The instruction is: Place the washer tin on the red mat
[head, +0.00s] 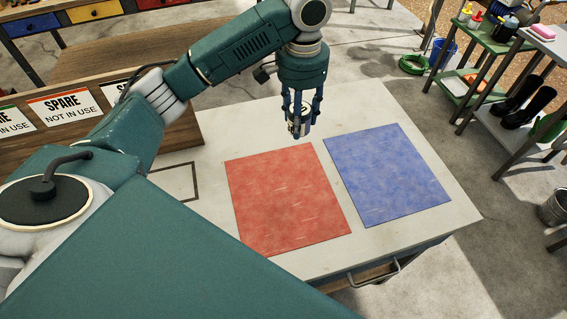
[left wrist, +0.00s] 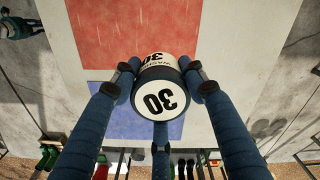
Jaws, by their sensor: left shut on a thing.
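My left gripper (head: 298,118) is shut on the washer tin (head: 297,127) and holds it near the back edges of the two mats. In the left wrist view the washer tin (left wrist: 160,92) is white with a dark band, marked "30" and partly readable lettering, and sits between the blue fingers (left wrist: 158,95). The red mat (head: 286,200) lies flat and bare on the pale table, in front of and a little left of the tin. The red mat also shows at the top of the left wrist view (left wrist: 130,35). My right gripper is in neither view.
A blue mat (head: 387,174) lies bare to the right of the red mat. A wooden board with "SPARE NOT IN USE" signs (head: 66,107) stands at the table's left. The table (head: 440,225) has a drawer handle (head: 375,275) at its front. Shelves with boots (head: 528,103) stand at the right.

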